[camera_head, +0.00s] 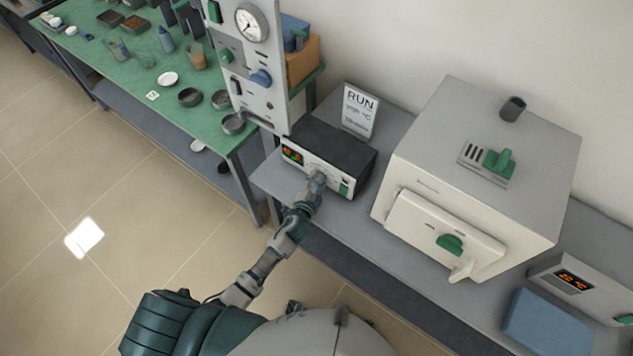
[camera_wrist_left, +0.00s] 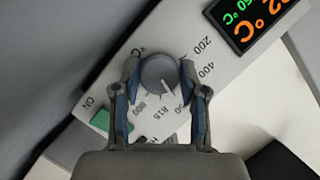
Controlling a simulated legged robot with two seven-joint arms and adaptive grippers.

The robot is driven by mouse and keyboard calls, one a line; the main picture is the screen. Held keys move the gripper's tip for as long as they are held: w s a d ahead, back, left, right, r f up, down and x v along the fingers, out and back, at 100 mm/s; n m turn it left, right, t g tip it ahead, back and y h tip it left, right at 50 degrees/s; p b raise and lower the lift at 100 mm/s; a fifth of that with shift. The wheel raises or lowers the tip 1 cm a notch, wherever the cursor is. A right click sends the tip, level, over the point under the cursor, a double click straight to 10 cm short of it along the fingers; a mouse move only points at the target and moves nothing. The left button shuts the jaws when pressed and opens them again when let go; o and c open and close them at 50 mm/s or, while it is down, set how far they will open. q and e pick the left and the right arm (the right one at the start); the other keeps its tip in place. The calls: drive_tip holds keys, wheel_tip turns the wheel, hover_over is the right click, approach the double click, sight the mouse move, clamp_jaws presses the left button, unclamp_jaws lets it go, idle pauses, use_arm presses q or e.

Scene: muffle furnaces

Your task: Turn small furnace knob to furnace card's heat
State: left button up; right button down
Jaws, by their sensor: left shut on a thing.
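The control box (camera_head: 333,152) is dark, with a white front panel, and stands on the grey bench. Its round grey knob (camera_wrist_left: 160,74) shows in the left wrist view between my left gripper's fingers. My left gripper (camera_wrist_left: 160,92) is shut on the knob, one finger on each side. The knob's white pointer line slants to the lower right, toward the marks near a partly hidden number ending in 50. Marks 200, 400 and 815 also show on the dial. In the head view my left gripper (camera_head: 317,183) covers the knob. The card (camera_head: 360,110) reads RUN with a blurred °C figure.
The panel has a display (camera_wrist_left: 258,18) with orange and green digits and a green switch (camera_wrist_left: 102,122). A large pale furnace (camera_head: 480,165) stands to the right. A tall gauge panel (camera_head: 250,70) and a green table (camera_head: 140,70) are at the left.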

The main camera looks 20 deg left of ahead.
use_arm(q)
drive_tip(key=shift+s+d+f, duration=0.1)
drive_tip(key=shift+f, duration=0.05)
drive_tip(key=o, duration=1.1)
drive_tip(key=shift+o, duration=0.2)
drive_tip(key=v, duration=1.1)
drive_tip(key=shift+s, duration=0.4)
